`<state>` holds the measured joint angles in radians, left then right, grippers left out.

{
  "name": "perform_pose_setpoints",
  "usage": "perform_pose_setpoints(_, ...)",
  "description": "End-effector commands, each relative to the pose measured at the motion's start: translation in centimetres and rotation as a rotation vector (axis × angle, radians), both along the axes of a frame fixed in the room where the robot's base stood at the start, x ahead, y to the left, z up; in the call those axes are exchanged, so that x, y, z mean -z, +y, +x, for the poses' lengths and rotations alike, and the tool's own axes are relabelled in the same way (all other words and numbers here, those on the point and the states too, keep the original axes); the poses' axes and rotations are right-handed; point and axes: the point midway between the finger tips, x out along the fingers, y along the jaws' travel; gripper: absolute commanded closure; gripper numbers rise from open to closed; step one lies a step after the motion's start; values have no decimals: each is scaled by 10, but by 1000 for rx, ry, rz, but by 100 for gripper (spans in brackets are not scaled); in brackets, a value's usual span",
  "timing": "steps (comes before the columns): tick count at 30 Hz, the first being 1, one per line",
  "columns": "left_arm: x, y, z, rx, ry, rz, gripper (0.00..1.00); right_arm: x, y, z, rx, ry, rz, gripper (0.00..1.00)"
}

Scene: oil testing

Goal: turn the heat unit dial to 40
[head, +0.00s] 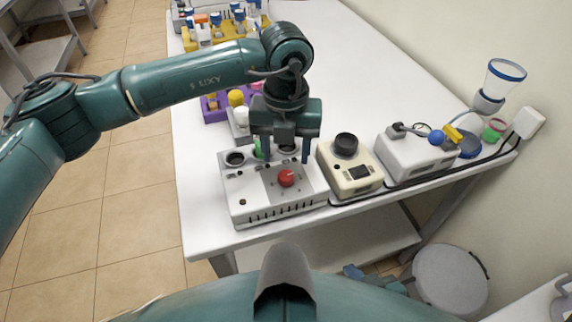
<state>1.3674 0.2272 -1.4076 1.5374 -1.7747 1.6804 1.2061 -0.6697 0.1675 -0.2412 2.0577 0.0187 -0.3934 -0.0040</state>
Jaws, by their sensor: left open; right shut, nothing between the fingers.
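The heat unit (246,207) is a white box at the near edge of the table, with a red dial (287,178) on its front panel and several round wells along its back. The numbers around the dial are too small to read. My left gripper (286,158) points down over the back of the heat unit, just behind the dial in the picture. Its two fingers are apart with nothing held, and I cannot tell its exact height. My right gripper (354,273) shows only in part, low beyond the table's front edge, and looks shut and empty.
A purple rack (213,112) and yellow rack (225,46) stand behind. The table's middle right is clear.

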Motion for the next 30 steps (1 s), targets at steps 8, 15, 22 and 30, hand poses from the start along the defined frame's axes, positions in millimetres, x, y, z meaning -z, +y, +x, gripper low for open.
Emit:
perform_pose_setpoints(8,45,0,0,1,2,-1,48,2,-6,-2,16,22,-11,100)
perform_pose_setpoints(15,57,0,0,1,0,-2,48,-1,-7,2,22,16,-8,100)
perform_pose_setpoints(22,57,-1,0,2,0,-2,49,-1,-6,3,22,14,-7,100)
perform_pose_setpoints(30,57,-1,0,2,0,-2,72,0,-4,2,19,17,-6,100)
